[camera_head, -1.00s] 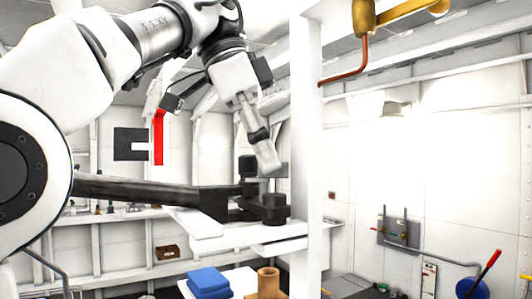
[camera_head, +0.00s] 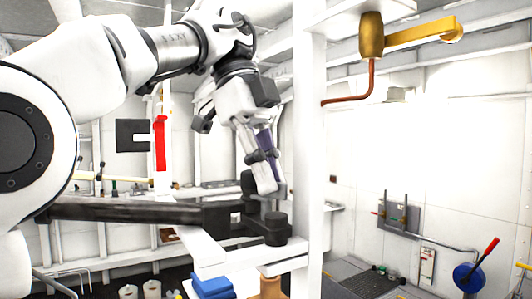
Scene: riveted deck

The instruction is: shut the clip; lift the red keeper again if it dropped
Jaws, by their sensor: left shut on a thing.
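The clip (camera_head: 130,209) is a long dark bar running across the view, with black blocks and an upright black knob (camera_head: 247,184) at its right end. My left gripper (camera_head: 268,187) comes down from above at that end, beside the knob. Its fingers are closed on the clip's end, and their contact is partly hidden. A purple-grey strip shows along one finger. The red keeper (camera_head: 160,145) stands upright at the left, beside a black notched plate (camera_head: 131,136). It is apart from the bar. My right gripper is out of view.
A white post (camera_head: 308,150) stands just right of the gripper. A brass fitting with a copper pipe (camera_head: 370,80) hangs at upper right. A blue block (camera_head: 212,286) and a tan cylinder (camera_head: 271,287) sit below. A grey lever box (camera_head: 398,212) is on the right wall.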

